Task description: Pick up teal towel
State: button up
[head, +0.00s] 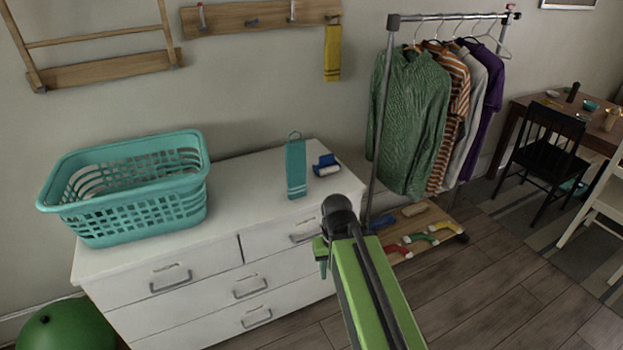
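A teal towel (296,168) with pale stripes near its bottom and a loop at its top is upright on the white dresser top (243,200). My green arm reaches in from the bottom of the head view. My gripper (321,257) is at its far end, in front of the dresser's right drawers in the picture. It is below and to the right of the towel and apart from it. The gripper is small and partly hidden by the dark wrist joint, so I cannot tell whether it is open or shut.
A teal laundry basket (130,220) stands on the dresser's left. A blue and white object (326,166) lies close to the towel's right. A yellow towel (332,52) hangs on the wall rack (230,20). A clothes rack (380,110) stands to the right. A green ball-like object (65,328) is at bottom left.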

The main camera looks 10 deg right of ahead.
aim_at(295, 151)
jog(key=z, duration=0.05)
jog(key=k, duration=0.55)
jog(key=u, duration=0.15)
jog(key=i, duration=0.9)
jog(key=z, duration=1.95)
jog(key=i, duration=0.95)
jog(key=u, duration=4.25)
jog(key=i, duration=0.1)
jog(key=z, duration=2.05)
